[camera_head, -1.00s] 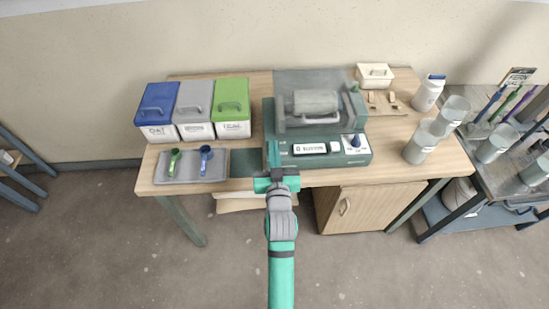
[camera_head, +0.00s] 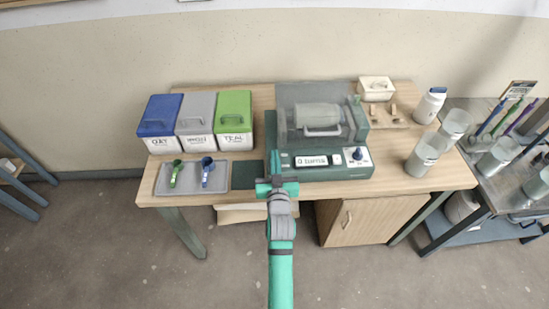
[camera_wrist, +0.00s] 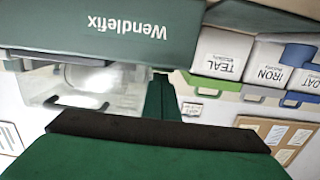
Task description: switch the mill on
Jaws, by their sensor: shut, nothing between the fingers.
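The mill (camera_head: 345,174) is a green machine on the table with a grey drum (camera_head: 317,115) on top. Its front has a lit display (camera_head: 318,161), whose small text I cannot read, and a dark blue knob (camera_head: 357,154) on a white plate at the right. My gripper (camera_head: 275,160) is shut and empty at the mill's front left corner, well left of the knob. Whether it touches the mill I cannot tell. The wrist view shows the mill's side marked Wendlefix (camera_wrist: 130,28) upside down, and a clear cover with a handle (camera_wrist: 75,102). The knob is not visible there.
Blue, grey and green lidded bins (camera_head: 234,125) stand left of the mill. A tray (camera_head: 220,176) with two scoops lies before them. A cream box (camera_head: 376,89), a white bottle (camera_head: 430,105) and clear beakers (camera_head: 425,155) stand to the right.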

